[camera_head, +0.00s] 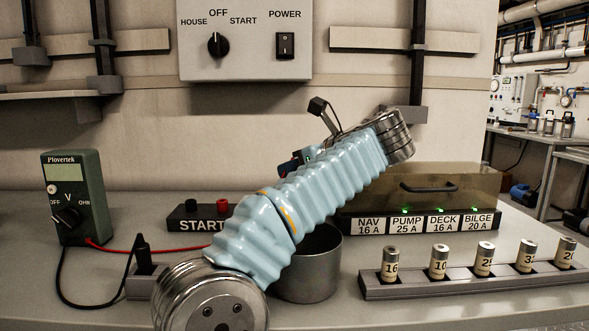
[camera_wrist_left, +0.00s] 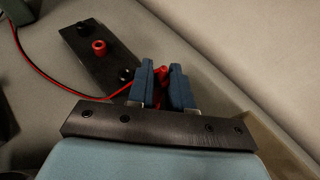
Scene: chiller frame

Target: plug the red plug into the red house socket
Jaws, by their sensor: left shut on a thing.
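The red plug (camera_wrist_left: 162,73) is between the two blue fingers of my left gripper (camera_wrist_left: 160,70), which is shut on it; a red lead runs from it. The wrist view shows a dark socket strip with a red socket (camera_wrist_left: 99,47) and black sockets beside it. The plug is apart from the red socket. In the head view my left gripper (camera_head: 290,167) is mostly hidden behind my own pale blue arm. The block labelled START (camera_head: 203,225) has a red socket (camera_head: 222,205) and a black one. No HOUSE socket label is visible; my arm may cover it.
A green multimeter (camera_head: 75,190) stands at left with red and black leads. A black plug (camera_head: 142,255) stands in a small holder. A metal cup (camera_head: 312,270), breaker box (camera_head: 425,190) and fuse rack (camera_head: 470,282) are at right. The switch panel (camera_head: 245,70) hangs above.

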